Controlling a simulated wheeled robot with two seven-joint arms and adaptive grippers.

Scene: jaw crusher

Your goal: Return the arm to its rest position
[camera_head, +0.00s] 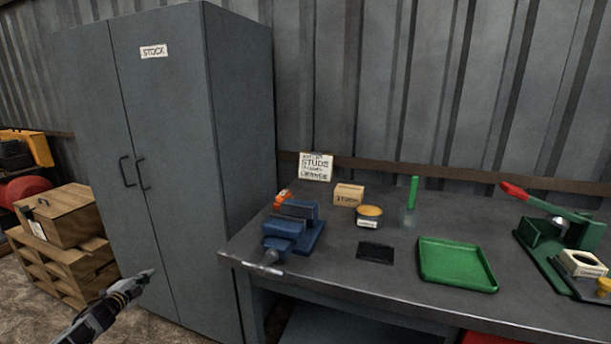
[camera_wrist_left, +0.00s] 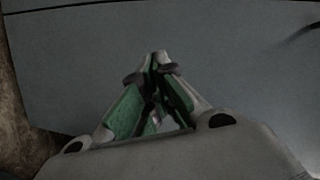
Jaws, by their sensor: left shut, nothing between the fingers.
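My left gripper (camera_head: 147,275) is at the lower left of the head view, in front of the grey cabinet (camera_head: 160,120) and left of the workbench. Its fingers are shut with nothing between them. In the left wrist view the fingertips (camera_wrist_left: 160,58) meet, with the grey cabinet surface (camera_wrist_left: 220,40) filling the background. My left arm comes in from the bottom edge of the head view. My right gripper does not show in either view.
Wooden crates (camera_head: 62,235) stand left of the cabinet.

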